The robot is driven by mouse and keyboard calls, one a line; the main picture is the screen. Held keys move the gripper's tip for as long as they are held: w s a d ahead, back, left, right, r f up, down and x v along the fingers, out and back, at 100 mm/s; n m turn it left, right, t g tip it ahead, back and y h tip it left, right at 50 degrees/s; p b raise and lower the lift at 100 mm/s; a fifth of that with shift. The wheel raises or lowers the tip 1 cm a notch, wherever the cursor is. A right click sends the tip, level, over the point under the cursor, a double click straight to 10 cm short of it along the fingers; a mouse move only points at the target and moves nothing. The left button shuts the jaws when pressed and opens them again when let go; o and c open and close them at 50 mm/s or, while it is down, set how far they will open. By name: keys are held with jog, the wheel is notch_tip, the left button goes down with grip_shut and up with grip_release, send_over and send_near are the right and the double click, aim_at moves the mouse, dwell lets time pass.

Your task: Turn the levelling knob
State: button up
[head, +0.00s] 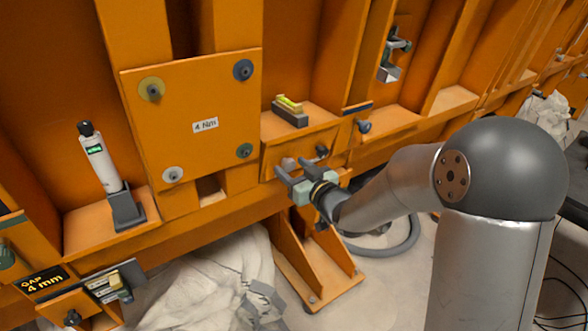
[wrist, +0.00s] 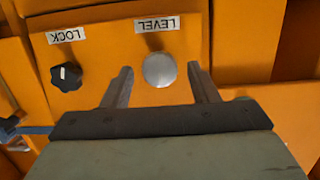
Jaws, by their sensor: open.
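The levelling knob (wrist: 159,69) is a round silver knob under an upside-down LEVEL label (wrist: 157,24) in the wrist view. In the head view the knob (head: 289,163) is a small pale shape, partly hidden by my gripper (head: 293,168). In the wrist view my gripper (wrist: 159,72) is open, with one finger on each side of the knob and a visible gap on both sides. How far the fingers reach along the knob's depth is hard to tell.
A black lobed knob (wrist: 66,76) under a LOCK label sits left of the levelling knob in the wrist view. In the head view, a small block with a yellow-green top (head: 290,107) stands on the ledge above. A bolted plate (head: 195,110) is to the left.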

jog(key=c, duration=0.9)
jog(key=shift+c, duration=0.2)
jog(key=shift+f+b, duration=0.15)
jog(key=shift+b, duration=0.25)
jog(key=shift+f+n+b, duration=0.15)
jog(key=shift+n+b, duration=0.35)
jog(key=shift+b, duration=0.4)
jog(key=n+b, duration=0.1)
jog(key=b, duration=0.3)
jog(key=shift+s+a+f+n+t+h+b, duration=0.1)
jog(key=shift+a+f+n+t+h+b, duration=0.05)
jog(key=shift+n+t+h+b, duration=0.2)
jog(key=n+b, duration=0.2)
jog(key=b, duration=0.3)
jog(key=n+t+h+b, duration=0.1)
jog(key=n+b, duration=0.1)
jog(key=b, duration=0.3)
jog(key=shift+s+f+n+b, duration=0.1)
jog(key=shift+f+n+b, duration=0.15)
jog(key=shift+b, duration=0.1)
jog(key=n+b, duration=0.3)
jog(key=b, duration=0.4)
jog(key=shift+a+r+t, duration=0.1)
jog(key=shift+r+t, duration=0.05)
jog(key=shift+t, duration=0.2)
jog(key=n+b, duration=0.1)
jog(key=b, duration=0.1)
jog(key=shift+r+n+b, duration=0.2)
jog(key=shift+n+b, duration=0.2)
